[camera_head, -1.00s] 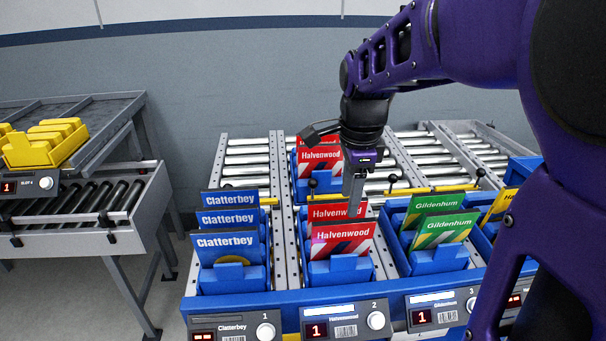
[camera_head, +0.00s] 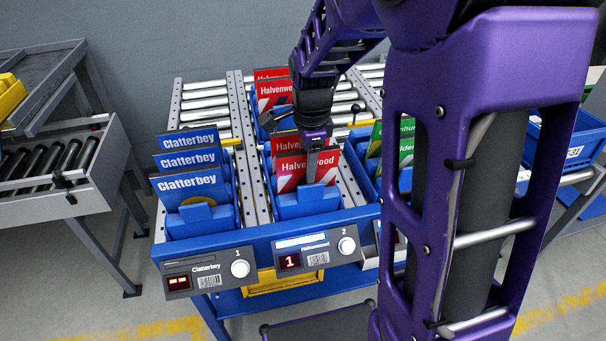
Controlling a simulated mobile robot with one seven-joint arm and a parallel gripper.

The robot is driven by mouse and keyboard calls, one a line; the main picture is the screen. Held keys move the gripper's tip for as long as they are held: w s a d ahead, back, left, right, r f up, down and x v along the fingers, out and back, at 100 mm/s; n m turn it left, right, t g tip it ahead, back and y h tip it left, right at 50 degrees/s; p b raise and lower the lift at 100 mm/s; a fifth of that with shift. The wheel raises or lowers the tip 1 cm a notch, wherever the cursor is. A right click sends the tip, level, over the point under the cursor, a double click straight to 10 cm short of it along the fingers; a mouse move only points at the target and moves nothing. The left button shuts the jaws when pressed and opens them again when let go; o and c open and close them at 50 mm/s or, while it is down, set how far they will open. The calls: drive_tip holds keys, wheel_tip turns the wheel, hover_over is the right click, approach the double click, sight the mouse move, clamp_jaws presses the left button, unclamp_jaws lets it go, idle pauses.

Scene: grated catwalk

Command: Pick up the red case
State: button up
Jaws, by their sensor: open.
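Red cases labelled Halvenwood stand upright in blue holders in the middle lane. The front red case (camera_head: 290,172) leans in the front holder (camera_head: 308,203), with another red case (camera_head: 282,144) close behind it. A further red case (camera_head: 273,95) stands in a holder farther back. My gripper (camera_head: 312,172) points down at the front red case, with a finger in front of its right part. The jaws are open. The far finger is hidden, so I cannot tell whether it sits behind the case or whether anything touches.
Blue Clatterbey cases (camera_head: 192,185) stand in the left lane. Green cases (camera_head: 405,150) at the right are partly hidden by my arm. A label panel (camera_head: 302,258) fronts the middle lane. A roller table (camera_head: 60,170) with a yellow bin (camera_head: 10,95) stands at the left.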

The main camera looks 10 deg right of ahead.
clamp_jaws()
idle(1.4)
